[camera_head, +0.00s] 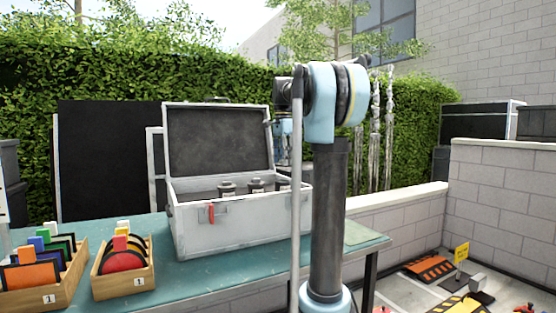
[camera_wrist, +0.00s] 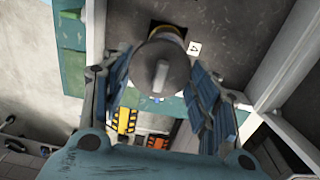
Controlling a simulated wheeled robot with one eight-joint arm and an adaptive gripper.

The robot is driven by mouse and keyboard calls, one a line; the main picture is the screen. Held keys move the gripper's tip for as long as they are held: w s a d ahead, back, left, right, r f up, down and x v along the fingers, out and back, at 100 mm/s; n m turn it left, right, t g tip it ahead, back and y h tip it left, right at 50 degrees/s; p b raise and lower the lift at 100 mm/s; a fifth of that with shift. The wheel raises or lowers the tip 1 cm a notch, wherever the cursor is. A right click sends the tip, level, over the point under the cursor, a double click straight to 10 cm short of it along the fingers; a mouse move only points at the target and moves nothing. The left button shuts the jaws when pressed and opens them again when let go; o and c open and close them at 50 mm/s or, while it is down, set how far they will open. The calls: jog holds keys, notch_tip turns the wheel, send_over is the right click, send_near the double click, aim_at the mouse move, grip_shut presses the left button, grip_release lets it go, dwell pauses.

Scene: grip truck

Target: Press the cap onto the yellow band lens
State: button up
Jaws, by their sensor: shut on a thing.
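In the wrist view my gripper (camera_wrist: 161,84) is shut on a round dark grey cap (camera_wrist: 150,85) with a pale raised grip on top. The blue ribbed fingers press on both of its sides. Just beyond the cap a sliver of yellow band (camera_wrist: 170,31) shows beside a black opening, likely the yellow band lens, mostly hidden by the cap. I cannot tell whether cap and lens touch. In the head view the open grey case (camera_head: 240,229) stands on the table with several dark lenses (camera_head: 256,184) inside. My arm hides the case's right end.
A white label reading 4 (camera_wrist: 194,48) lies beside the cap. The teal table (camera_head: 150,245) carries two wooden racks (camera_head: 125,283) of coloured discs and plates at the left. The raised case lid (camera_head: 218,140) stands at the back. A low block wall (camera_head: 400,208) runs behind.

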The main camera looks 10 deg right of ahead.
aim_at(282, 181)
jog(key=shift+w+f, duration=0.1)
jog(key=shift+w, duration=0.3)
jog(key=shift+a+f, duration=0.1)
jog(key=shift+f, duration=2.6)
jog(key=shift+f, duration=0.5)
dwell(0.6)
jog(key=o, duration=1.1)
jog(key=shift+c, duration=0.2)
jog(key=o, duration=0.5)
